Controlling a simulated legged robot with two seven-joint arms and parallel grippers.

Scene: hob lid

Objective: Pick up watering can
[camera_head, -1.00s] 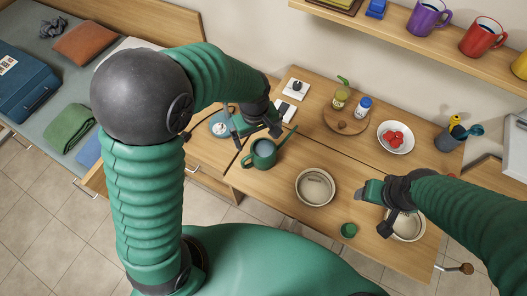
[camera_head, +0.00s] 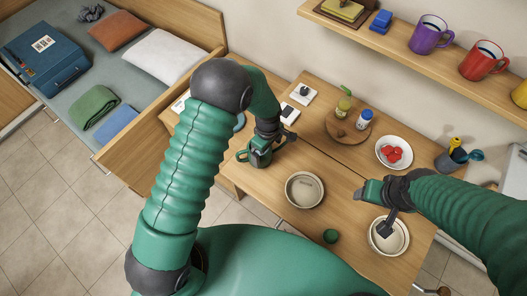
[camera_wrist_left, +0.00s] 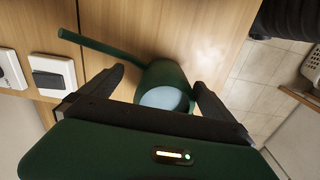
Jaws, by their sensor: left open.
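The dark green watering can (camera_head: 257,159) stands on the wooden table, partly hidden by my left gripper (camera_head: 270,143) in the head view. In the left wrist view the can (camera_wrist_left: 168,76) shows its round opening with pale blue inside, and its long spout points to the upper left. My left gripper (camera_wrist_left: 158,88) is open, with one black finger on each side of the can; I cannot tell whether they touch it. My right gripper (camera_head: 374,196) hangs over the table's right part, near a bowl; its jaws are unclear.
Two beige bowls (camera_head: 305,205) and a small green cup (camera_head: 331,236) are at the table's front. A round board with jars (camera_head: 347,140), a white bowl with red items (camera_head: 394,167) and a switch (camera_head: 290,112) stand behind. A shelf (camera_head: 410,52) with mugs hangs above.

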